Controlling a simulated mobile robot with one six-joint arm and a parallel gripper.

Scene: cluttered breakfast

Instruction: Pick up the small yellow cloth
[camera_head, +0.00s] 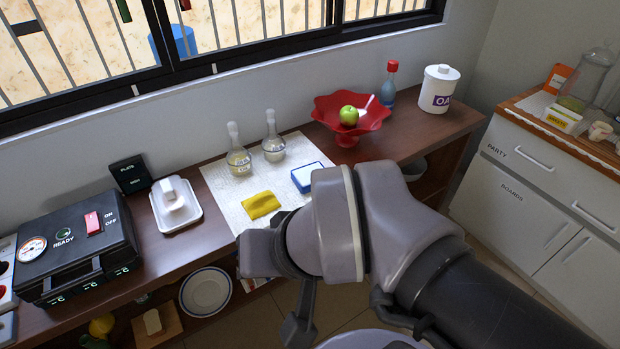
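The small yellow cloth (261,205) lies flat on a white speckled mat (222,188) on the brown counter. It is near the mat's front part, left of a blue-and-white box. My arm reaches in from the lower right, and its wrist end is in front of and a little right of the cloth. A dark part of my arm's end (299,328) hangs below the wrist, in front of the counter edge. I cannot make out the fingertips or whether the gripper is open or shut.
Two glass bottles (239,162) (273,148) stand behind the cloth. The blue-and-white box (308,177) is close on its right. A red bowl (338,113) holds a green apple (349,116). A white tray (176,218) and black control box (76,246) are left. A window is behind.

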